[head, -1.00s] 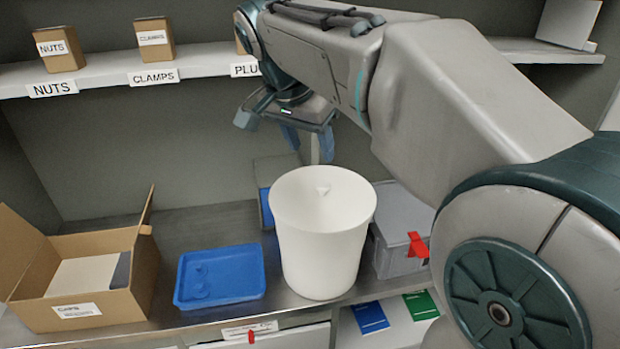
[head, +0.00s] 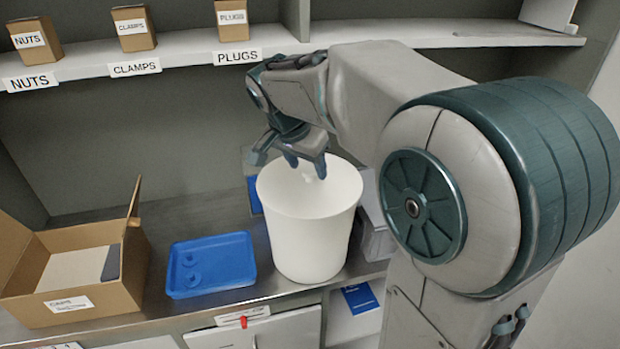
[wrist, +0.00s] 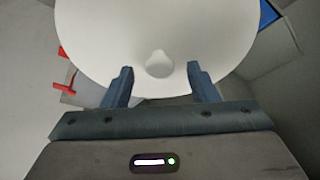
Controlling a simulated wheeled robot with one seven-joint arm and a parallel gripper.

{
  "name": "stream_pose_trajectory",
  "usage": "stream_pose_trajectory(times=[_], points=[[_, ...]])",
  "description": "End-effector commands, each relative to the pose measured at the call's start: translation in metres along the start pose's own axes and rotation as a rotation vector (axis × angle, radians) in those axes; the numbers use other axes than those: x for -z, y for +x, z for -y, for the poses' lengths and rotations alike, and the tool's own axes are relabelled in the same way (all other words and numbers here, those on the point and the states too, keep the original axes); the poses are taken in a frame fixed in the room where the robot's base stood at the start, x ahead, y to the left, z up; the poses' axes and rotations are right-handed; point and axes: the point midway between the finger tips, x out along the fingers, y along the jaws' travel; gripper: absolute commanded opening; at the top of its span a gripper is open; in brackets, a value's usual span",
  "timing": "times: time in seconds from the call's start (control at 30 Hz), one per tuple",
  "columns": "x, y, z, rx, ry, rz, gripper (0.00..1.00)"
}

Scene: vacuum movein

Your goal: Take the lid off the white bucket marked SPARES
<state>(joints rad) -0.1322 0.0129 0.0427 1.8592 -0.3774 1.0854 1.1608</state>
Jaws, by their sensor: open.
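The white bucket (head: 308,240) stands upright on the metal counter, with no SPARES marking showing on the side I see. Its white lid (head: 335,183) is on top, and the lid also fills the upper part of the wrist view (wrist: 105,45). A small pale knob (wrist: 160,65) rises from the middle of the lid. My gripper (head: 306,166) is open above the lid and points down. In the wrist view, its two blue fingers (wrist: 160,75) stand apart on either side of the knob, with gaps visible. I cannot tell the exact height of the fingertips over the lid.
A blue tray (head: 240,275) lies left of the bucket, and an open cardboard box (head: 100,304) is farther left. A grey bin (head: 374,242) is close on the right, partly hidden by my arm. A shelf (head: 185,57) with small labelled boxes runs behind.

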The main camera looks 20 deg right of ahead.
Motion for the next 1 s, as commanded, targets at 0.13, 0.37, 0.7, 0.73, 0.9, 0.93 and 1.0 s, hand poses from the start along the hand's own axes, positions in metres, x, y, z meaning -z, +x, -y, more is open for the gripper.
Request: stream_pose_trajectory(times=[0.13,0.37,0.7,0.73,0.9,0.93,1.0], points=[[-0.0001,0.0134,-0.0005,-0.001,0.001,0.001,0.53],[-0.0003,0.0148,0.0,0.001,0.001,0.0,0.53],[-0.0003,0.0143,0.0,0.001,0.0,0.0,0.05],[-0.0003,0.0143,0.0001,0.001,0.0,0.0,0.05],[0.0005,0.0124,0.0001,0.002,0.0,-0.001,0.05],[0.0011,0.0113,0.0001,0.002,0.0,-0.001,0.05],[0.0031,0.007,0.0004,0.003,0.0,-0.002,0.05]])
